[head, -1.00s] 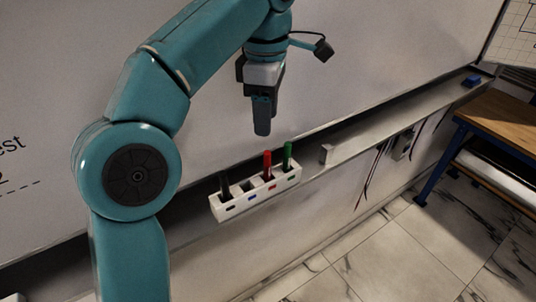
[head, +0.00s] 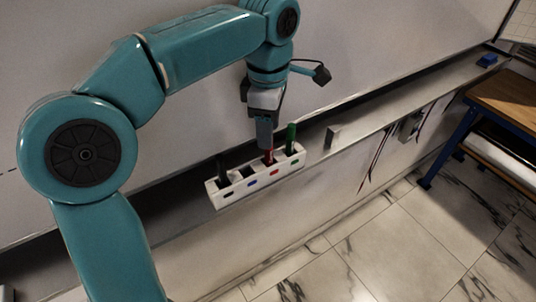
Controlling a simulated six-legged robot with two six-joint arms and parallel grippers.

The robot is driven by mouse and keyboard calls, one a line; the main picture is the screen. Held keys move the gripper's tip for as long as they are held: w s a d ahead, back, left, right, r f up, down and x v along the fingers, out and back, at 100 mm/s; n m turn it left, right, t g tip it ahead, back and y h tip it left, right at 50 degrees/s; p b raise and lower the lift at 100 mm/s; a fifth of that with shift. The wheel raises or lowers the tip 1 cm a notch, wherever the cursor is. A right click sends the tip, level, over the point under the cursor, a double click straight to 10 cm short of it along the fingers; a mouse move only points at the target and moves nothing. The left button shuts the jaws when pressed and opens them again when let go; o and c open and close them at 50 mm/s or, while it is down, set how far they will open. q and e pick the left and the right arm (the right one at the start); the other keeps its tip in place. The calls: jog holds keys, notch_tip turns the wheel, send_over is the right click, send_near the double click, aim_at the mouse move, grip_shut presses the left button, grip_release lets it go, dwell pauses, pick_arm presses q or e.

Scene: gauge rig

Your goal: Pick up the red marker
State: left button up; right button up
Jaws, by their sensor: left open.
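The red marker (head: 269,158) stands upright in a slot of the white marker holder (head: 235,196) at the whiteboard ledge. My left gripper (head: 265,143) points down right over the red marker, and its fingers hide the marker's top. The gripper is open; whether its fingers touch the marker cannot be told. A green marker (head: 291,136) stands in the slot to the right. A black marker (head: 221,168) stands in the leftmost slot. The slot with the blue label shows no marker. My right gripper is not in view.
The whiteboard (head: 390,50) rises close behind the holder. A ledge (head: 400,105) runs right, with a blue block (head: 487,60) at its far end. A wooden-topped table (head: 510,95) with blue legs stands at the right. The tiled floor in front is clear.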

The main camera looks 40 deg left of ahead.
aim_at(269, 157)
pick_arm(q)
jog(key=f, duration=0.5)
jog(key=shift+s+d, duration=0.15)
jog(key=shift+s, duration=0.1)
jog(key=shift+w+f, duration=0.3)
jog(key=shift+s+d+r, duration=0.1)
jog(key=shift+s+r, duration=0.05)
jog(key=shift+s, duration=0.1)
grip_shut()
jog(key=shift+w, duration=0.1)
